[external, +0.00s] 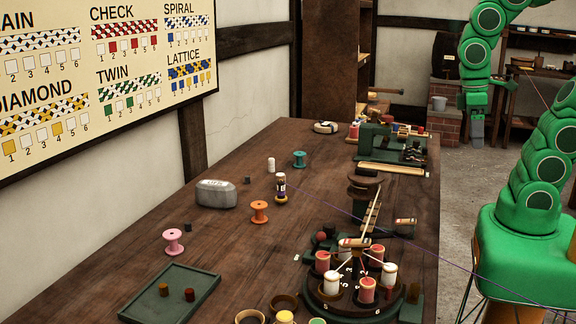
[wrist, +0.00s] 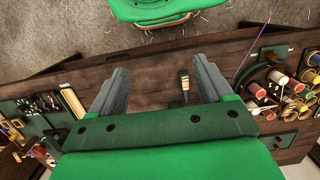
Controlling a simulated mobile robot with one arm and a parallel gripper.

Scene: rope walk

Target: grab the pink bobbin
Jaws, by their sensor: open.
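The pink bobbin (external: 173,241) stands on the wooden table near its left edge in the external view, behind a green tray. It does not show in the wrist view. My gripper (external: 477,130) hangs at the upper right of the external view, beyond the table's right edge and far from the pink bobbin. In the wrist view my gripper (wrist: 162,84) has its two grey fingers wide apart with nothing between them. The floor and the table's edge lie below it.
The green tray (external: 150,309) holds two small pegs. A round braiding stand (external: 315,298) with several bobbins fills the front right. A thin purple thread crosses the table.

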